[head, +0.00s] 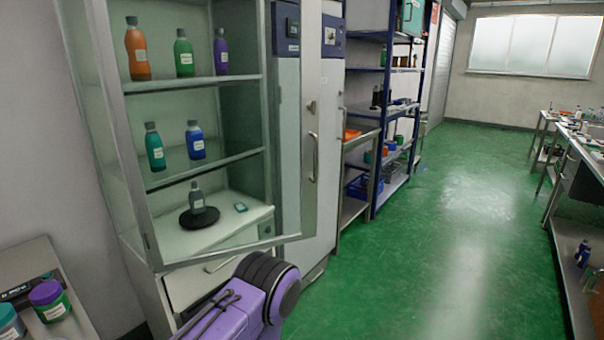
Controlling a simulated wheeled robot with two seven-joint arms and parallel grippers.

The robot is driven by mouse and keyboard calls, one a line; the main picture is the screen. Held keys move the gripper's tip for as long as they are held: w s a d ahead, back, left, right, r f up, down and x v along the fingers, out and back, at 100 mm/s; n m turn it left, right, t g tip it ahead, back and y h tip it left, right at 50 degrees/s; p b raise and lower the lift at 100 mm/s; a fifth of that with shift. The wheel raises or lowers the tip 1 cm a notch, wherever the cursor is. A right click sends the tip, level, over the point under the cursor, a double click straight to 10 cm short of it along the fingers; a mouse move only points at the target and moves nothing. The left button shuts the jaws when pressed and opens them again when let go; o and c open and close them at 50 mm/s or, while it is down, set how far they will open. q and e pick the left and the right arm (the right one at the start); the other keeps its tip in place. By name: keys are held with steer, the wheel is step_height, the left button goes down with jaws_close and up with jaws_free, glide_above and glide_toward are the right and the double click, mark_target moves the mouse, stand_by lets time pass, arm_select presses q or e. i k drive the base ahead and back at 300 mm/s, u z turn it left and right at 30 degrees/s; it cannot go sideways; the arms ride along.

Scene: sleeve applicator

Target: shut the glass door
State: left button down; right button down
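The glass door (226,252) belongs to the tall cabinet at the left in the head view. I see its pale bottom rail and clear pane in front of the shelves. The rail runs past the cabinet's right front edge, so the door appears to stand partly open, with its free side at the right. A vertical bar handle (313,157) shows near that side; I cannot tell whether it is on the door or the locker behind. A purple and black part of my arm is low in front of the door. Neither gripper shows.
A side table (30,258) with jars is at lower left. A blue rack (385,120) stands beyond the lockers. Green floor (450,230) is clear at the right.

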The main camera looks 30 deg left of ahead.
mark_target(310, 10)
steer(key=u, duration=0.75)
steer(key=i, duration=0.85)
steer(key=u, duration=0.8)
